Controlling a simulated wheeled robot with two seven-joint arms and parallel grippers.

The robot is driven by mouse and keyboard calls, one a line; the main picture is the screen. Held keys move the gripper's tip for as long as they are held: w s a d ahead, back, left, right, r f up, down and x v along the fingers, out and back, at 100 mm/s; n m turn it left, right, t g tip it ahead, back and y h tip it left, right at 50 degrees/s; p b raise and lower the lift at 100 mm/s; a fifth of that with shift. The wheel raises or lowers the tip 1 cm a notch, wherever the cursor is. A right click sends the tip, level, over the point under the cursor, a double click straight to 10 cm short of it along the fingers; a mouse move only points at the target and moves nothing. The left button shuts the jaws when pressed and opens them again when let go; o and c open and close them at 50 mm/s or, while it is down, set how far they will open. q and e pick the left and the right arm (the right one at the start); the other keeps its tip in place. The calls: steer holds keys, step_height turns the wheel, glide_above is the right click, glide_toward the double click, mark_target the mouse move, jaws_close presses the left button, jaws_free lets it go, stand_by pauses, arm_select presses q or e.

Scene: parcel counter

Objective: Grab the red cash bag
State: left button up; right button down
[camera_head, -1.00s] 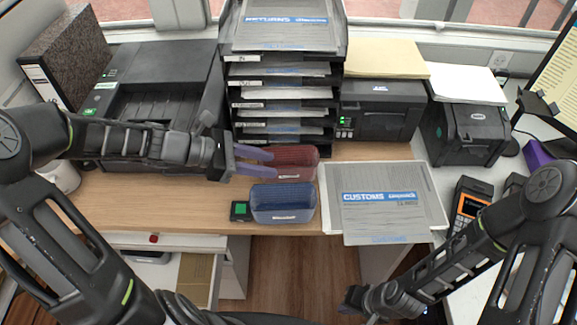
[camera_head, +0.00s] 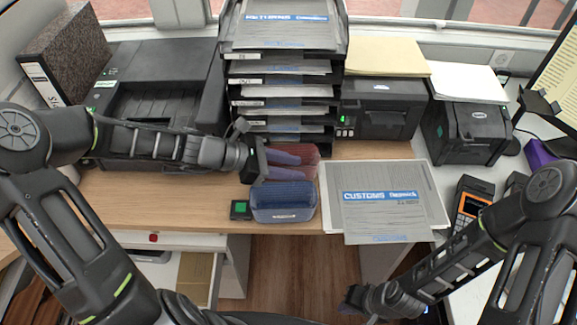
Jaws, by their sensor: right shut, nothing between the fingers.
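The red cash bag (camera_head: 311,162) stands on the wooden counter, in front of the stacked trays. My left gripper (camera_head: 291,165) reaches in from the left with its two purple fingers apart, one on the far side and one on the near side. The fingers overlap the bag in the picture and hide much of it; I cannot tell whether they touch it. A blue cash bag (camera_head: 283,203) sits just in front of it, close to the near finger. My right gripper (camera_head: 352,300) is low at the bottom centre, shut and empty, away from the bags.
Customs envelopes (camera_head: 385,220) lie to the right. The stacked trays (camera_head: 283,92) stand close behind, with a printer (camera_head: 150,110) at left and a label printer (camera_head: 378,118) at right.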

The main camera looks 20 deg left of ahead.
stand_by(0.6)
arm_select(q)
jaws_close()
stand_by(1.2)
